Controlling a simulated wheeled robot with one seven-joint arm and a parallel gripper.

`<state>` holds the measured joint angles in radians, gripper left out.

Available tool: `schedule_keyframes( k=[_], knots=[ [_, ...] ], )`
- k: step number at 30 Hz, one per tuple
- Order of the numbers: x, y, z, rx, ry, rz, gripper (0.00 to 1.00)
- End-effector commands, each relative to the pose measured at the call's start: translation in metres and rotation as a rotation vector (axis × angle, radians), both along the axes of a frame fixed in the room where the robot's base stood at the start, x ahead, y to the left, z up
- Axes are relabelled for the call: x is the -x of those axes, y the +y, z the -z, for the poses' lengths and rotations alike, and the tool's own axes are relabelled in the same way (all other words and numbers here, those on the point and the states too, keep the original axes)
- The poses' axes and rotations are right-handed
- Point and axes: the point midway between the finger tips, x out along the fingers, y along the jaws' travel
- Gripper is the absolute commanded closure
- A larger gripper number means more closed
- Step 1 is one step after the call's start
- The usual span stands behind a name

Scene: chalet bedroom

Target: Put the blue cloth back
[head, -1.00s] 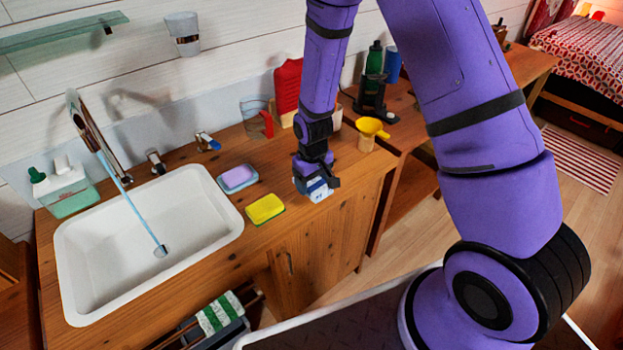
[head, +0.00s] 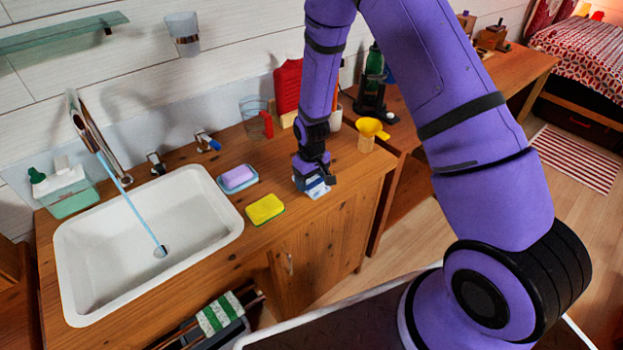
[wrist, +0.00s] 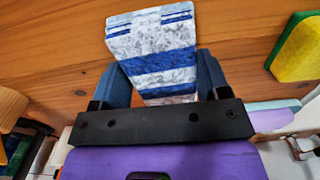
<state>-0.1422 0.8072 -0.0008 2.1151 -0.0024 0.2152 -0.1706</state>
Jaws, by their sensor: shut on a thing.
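The blue cloth (wrist: 152,50), folded and striped blue and white, is between the fingers of my gripper (wrist: 160,85) in the wrist view. In the head view the cloth (head: 316,188) shows just below my gripper (head: 312,178), close over the wooden counter (head: 345,195) near its front edge. My gripper is shut on the cloth. Whether the cloth touches the counter I cannot tell. A green and white striped cloth (head: 220,312) hangs on a rail below the sink.
A yellow-green sponge (head: 265,209) and a purple soap on a blue dish (head: 238,178) lie left of my gripper. The white sink (head: 110,250) is further left.

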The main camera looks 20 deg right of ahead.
Motion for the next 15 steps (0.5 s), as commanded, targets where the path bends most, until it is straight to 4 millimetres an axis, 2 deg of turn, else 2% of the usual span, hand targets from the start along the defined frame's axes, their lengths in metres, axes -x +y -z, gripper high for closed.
schedule_keyframes(
  k=[3, 4, 6, 7, 15],
  knots=[
    [0.0003, 0.0, 0.003, 0.0, 0.001, 0.0, 0.57],
    [0.0002, -0.0001, 0.0029, 0.0, 0.001, 0.0, 0.26],
    [0.0002, -0.0001, 0.0027, 0.0, 0.001, 0.0, 0.1],
    [0.0002, 0.0, 0.0027, 0.0, 0.001, 0.0, 0.05],
    [0.0002, -0.0001, 0.0019, 0.0, 0.0, 0.0, 0.05]
  ],
)
